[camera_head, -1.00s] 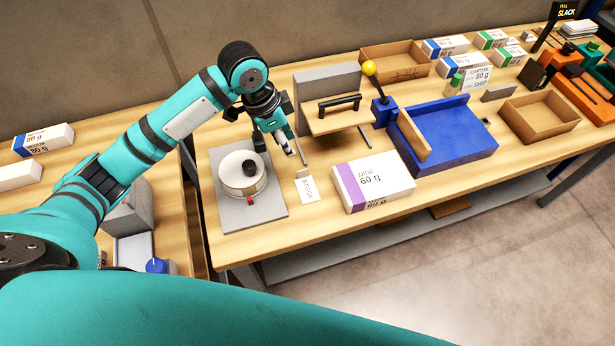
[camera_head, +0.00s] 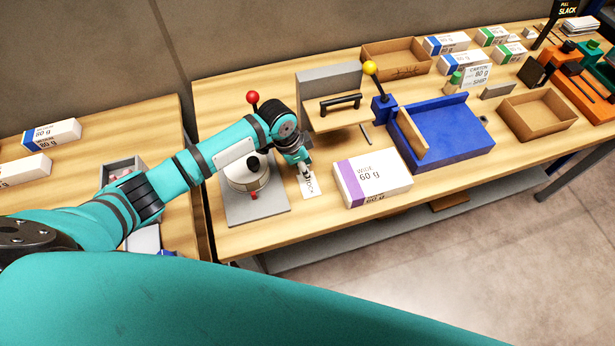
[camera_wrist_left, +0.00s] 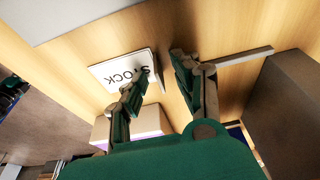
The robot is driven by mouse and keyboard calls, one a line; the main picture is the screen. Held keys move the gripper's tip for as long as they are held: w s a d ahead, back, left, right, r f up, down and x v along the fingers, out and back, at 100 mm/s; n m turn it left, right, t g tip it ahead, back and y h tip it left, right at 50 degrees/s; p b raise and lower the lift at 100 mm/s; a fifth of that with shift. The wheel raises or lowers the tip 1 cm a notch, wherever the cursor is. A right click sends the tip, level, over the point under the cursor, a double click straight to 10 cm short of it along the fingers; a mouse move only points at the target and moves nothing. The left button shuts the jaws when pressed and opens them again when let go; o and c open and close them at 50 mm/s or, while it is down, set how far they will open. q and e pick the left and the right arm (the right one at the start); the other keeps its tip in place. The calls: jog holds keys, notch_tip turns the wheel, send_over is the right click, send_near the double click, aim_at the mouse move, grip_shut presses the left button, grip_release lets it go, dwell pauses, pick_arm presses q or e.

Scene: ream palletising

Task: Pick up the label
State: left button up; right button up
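The label (camera_head: 309,187) is a small white card reading "STOCK", lying on the wooden table between the round white device and the wide ream. It also shows in the left wrist view (camera_wrist_left: 113,70), with a thin raised edge at the end nearest the fingers. My left gripper (camera_head: 306,170) is low over the back end of the label and partly covers it. In the left wrist view its two fingers (camera_wrist_left: 155,76) are apart, and the raised edge lies between their tips. I cannot tell whether a finger touches it. My right gripper is out of view.
The white device (camera_head: 243,178) on its grey plate (camera_head: 262,213) is close on the left. The wide 60 g ream (camera_head: 372,182) is close on the right. A grey stand with a black handle (camera_head: 340,103) is behind. A blue tray (camera_head: 450,135) lies farther right.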

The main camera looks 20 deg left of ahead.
pick_arm(q)
grip_shut()
dwell(0.5)
